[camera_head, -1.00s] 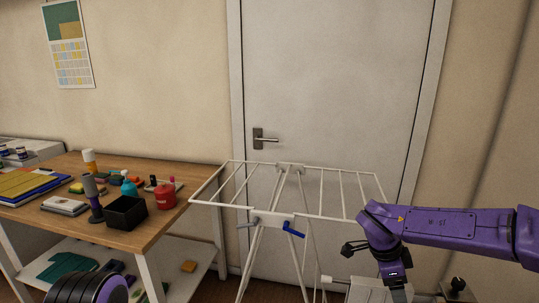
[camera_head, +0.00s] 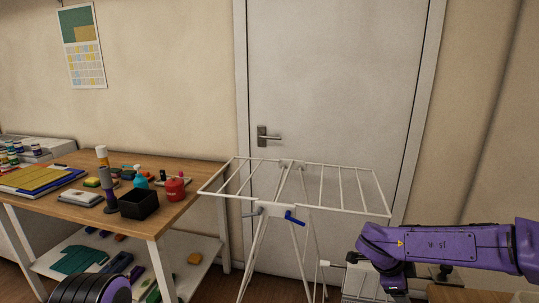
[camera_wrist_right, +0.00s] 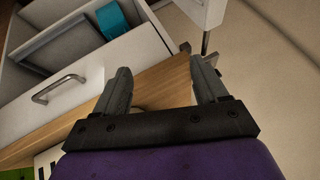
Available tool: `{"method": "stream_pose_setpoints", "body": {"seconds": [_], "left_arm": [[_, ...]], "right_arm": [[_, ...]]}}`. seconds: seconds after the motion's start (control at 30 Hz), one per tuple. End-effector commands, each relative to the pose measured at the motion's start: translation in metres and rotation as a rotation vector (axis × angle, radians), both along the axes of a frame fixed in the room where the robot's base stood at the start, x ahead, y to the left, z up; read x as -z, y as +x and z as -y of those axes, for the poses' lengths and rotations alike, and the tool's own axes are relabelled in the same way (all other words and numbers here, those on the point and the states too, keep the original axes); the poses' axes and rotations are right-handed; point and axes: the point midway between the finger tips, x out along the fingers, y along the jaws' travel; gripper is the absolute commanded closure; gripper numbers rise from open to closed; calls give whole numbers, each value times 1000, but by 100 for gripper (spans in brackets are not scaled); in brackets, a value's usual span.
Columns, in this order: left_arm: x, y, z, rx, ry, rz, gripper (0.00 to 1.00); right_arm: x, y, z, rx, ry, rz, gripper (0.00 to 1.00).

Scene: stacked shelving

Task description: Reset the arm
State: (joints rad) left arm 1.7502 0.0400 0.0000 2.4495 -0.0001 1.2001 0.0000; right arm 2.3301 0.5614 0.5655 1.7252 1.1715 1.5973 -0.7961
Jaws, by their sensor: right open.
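My right arm, purple, comes in from the right in the head view, in front of the drying rack's right side. Its wrist is bent down, and the gripper is cut off at the bottom edge there. In the right wrist view my right gripper (camera_wrist_right: 165,88) is open, with two dark fingers apart and nothing between them. A wooden surface (camera_wrist_right: 160,92) shows behind the fingers. At the bottom left of the head view is a dark, ribbed, purple-edged part of my left arm; the left gripper is not in view.
A white drying rack (camera_head: 345,166) stands before the closed door (camera_head: 330,80). A wooden table (camera_head: 185,205) at left holds a black box (camera_head: 139,204), a red pot (camera_head: 175,189) and several small items. The right wrist view shows an open white drawer (camera_wrist_right: 75,75) holding a teal item (camera_wrist_right: 112,20).

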Motion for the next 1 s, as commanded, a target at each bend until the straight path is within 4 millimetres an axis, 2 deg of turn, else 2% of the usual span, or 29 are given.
{"method": "stream_pose_setpoints", "body": {"seconds": [0.17,0.27,0.33,0.37,0.4,0.47,0.5,0.57,0.6,0.7,0.8,0.9,1.0], "left_arm": [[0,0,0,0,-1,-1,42],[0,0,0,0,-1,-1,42],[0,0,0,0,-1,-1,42],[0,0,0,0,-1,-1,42],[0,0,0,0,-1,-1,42],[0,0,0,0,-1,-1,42],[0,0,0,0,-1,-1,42],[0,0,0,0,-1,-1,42],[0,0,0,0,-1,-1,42],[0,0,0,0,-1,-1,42],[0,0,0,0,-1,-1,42],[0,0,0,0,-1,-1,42],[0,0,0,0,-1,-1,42]], "right_arm": [[44,-4,1,-160,-172,109,28],[87,-21,-7,-334,-246,136,28],[123,-44,-17,-487,-261,127,28],[140,-58,-21,-559,-260,111,28],[163,-80,-28,-655,-247,81,28],[195,-120,-36,-798,-212,19,28],[213,-150,-40,-886,-183,-35,28],[235,-195,-43,-1003,-134,-122,28],[245,-224,-43,-1072,-107,-185,28],[260,-284,-35,-1198,-65,-332,28],[267,-318,-24,-1237,-56,-432,28],[273,-332,-24,-1252,-45,-466,28],[273,-333,-24,-1251,-43,-467,28]]}}
